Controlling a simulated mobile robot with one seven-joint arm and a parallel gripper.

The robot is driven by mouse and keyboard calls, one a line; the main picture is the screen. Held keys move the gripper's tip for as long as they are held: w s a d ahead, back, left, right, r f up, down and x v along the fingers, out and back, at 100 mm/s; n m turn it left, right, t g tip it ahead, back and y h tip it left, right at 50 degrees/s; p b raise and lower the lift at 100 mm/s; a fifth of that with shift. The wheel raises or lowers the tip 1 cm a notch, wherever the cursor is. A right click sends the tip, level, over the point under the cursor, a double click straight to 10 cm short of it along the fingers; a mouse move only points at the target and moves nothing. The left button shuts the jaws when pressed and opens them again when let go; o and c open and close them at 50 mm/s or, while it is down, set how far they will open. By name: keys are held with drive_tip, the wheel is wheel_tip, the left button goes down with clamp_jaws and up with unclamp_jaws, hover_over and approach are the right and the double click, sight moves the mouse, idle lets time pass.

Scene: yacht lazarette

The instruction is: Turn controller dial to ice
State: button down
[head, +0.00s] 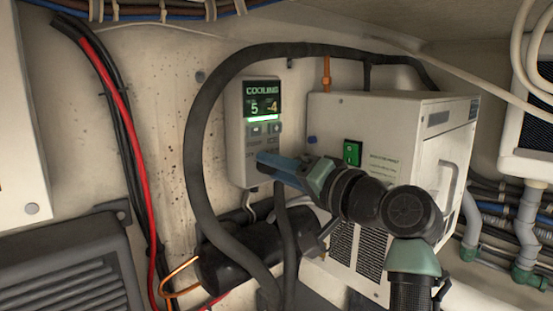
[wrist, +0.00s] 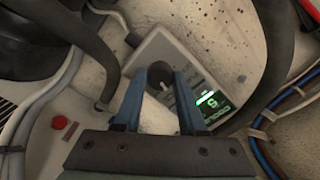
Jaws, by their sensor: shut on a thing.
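The controller (head: 238,150) is a pale upright box on the wall with a lit screen (head: 263,98) reading COOLING, 5 and -4 above a green bar. In the head view my gripper (head: 263,160) reaches its lower part from the right, and the dial is hidden behind the fingers. In the wrist view the dark round dial (wrist: 160,73) sits between the blue fingertips of my gripper (wrist: 161,80), which is shut on it. A pale mark shows on the dial. The dial's printed labels are too small or covered to read.
A thick black hose (head: 193,130) arches around the controller. A white unit (head: 400,130) with a green switch (head: 352,152) stands to the right. A black cylinder (head: 255,255) lies below. Red and black cables (head: 122,120) run down the left wall.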

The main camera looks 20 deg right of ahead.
drive_tip(key=shift+r+m+p, duration=0.15)
drive_tip(key=shift+m+p, duration=0.2)
drive_tip(key=shift+m, duration=0.25)
drive_tip(key=shift+c, duration=2.4)
unclamp_jaws()
drive_tip(key=b+v, duration=0.5)
drive_tip(key=v, duration=0.8)
drive_tip(key=shift+s, duration=0.1)
